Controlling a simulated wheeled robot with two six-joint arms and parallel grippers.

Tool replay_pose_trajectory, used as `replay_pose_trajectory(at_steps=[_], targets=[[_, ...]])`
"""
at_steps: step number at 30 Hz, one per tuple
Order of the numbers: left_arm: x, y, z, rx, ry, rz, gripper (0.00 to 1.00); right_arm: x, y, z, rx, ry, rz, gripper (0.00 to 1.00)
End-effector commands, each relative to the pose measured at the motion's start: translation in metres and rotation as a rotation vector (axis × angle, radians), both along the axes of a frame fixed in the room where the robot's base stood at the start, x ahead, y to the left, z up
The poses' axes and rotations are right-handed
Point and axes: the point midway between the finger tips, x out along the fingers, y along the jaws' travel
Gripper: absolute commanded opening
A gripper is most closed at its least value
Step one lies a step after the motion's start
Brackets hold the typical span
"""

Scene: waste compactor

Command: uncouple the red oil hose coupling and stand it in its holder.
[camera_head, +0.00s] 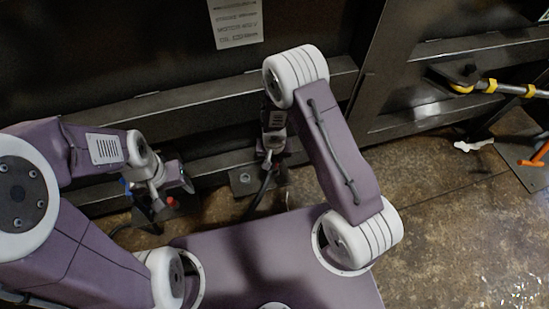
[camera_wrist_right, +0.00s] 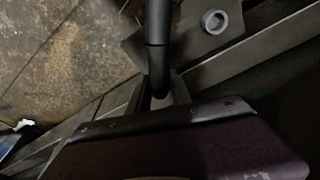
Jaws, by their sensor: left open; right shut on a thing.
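My right gripper (camera_head: 273,155) points down near the wall and is shut on the red oil hose coupling (camera_head: 277,166); only a small red part shows below the fingers. Its black hose (camera_head: 262,190) hangs down to the floor. In the right wrist view the hose (camera_wrist_right: 158,35) runs up from between the fingers, and the coupling itself is mostly hidden. A grey round cup (camera_wrist_right: 214,21) on a plate, seemingly the holder, is beside the hose; it also shows in the head view (camera_head: 245,178), just left of the gripper. My left gripper (camera_head: 172,192) is open, low at the left.
A small red part (camera_head: 171,201) and a blue part (camera_head: 127,186) are by my left gripper, with another dark hose (camera_head: 120,228). A metal wall beam (camera_head: 200,95) runs behind both arms. Bare floor (camera_head: 440,220) lies at right; a yellow-banded bar (camera_head: 510,89) projects there.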

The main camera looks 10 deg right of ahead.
Motion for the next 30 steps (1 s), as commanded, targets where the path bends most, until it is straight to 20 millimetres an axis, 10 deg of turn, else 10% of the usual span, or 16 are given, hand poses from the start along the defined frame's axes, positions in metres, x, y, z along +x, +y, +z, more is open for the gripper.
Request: replay_pose_trajectory(at_steps=[30], targets=[[0.000,0.000,-0.012,0.000,0.000,0.000,0.58,0.000,0.000,-0.008,0.000,-0.001,-0.001,0.00]])
